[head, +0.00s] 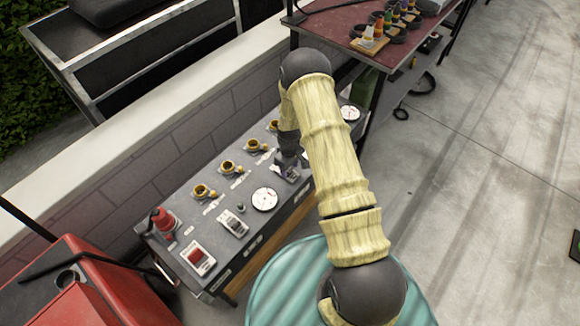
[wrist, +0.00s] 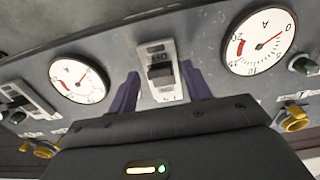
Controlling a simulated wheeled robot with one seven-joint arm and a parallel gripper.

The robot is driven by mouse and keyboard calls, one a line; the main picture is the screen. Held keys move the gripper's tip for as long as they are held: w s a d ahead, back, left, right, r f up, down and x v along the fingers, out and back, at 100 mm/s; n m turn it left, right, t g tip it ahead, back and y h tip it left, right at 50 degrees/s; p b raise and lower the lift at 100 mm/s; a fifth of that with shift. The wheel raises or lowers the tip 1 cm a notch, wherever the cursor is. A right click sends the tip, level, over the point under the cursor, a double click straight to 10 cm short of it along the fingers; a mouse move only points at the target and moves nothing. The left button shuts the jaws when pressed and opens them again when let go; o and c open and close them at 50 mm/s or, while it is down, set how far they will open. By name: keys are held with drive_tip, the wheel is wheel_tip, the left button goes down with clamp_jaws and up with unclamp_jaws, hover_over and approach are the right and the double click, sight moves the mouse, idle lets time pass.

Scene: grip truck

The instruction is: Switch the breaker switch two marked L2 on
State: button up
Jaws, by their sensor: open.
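A breaker switch (wrist: 157,47) with a pale plate and a dark lever (wrist: 160,72) sits between two round dials in the wrist view. Its marking is too small to read, and I cannot tell whether its lever is on or off. My gripper (wrist: 160,92) is open, with one purple finger on each side of this switch; contact is unclear. In the head view my gripper (head: 288,165) is over the panel and partly hides the switch.
The dark control panel (head: 178,226) carries dials (head: 265,199), yellow-ringed knobs (head: 228,167), a red rocker switch (head: 198,258) and a red button (head: 163,220). A low wall (head: 135,130) runs behind it. A red machine (head: 85,300) stands at left and a table (head: 345,35) behind right.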

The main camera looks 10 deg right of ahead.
drive_tip(key=shift+c, duration=0.2)
drive_tip(key=c, duration=1)
drive_tip(key=shift+o, duration=0.2)
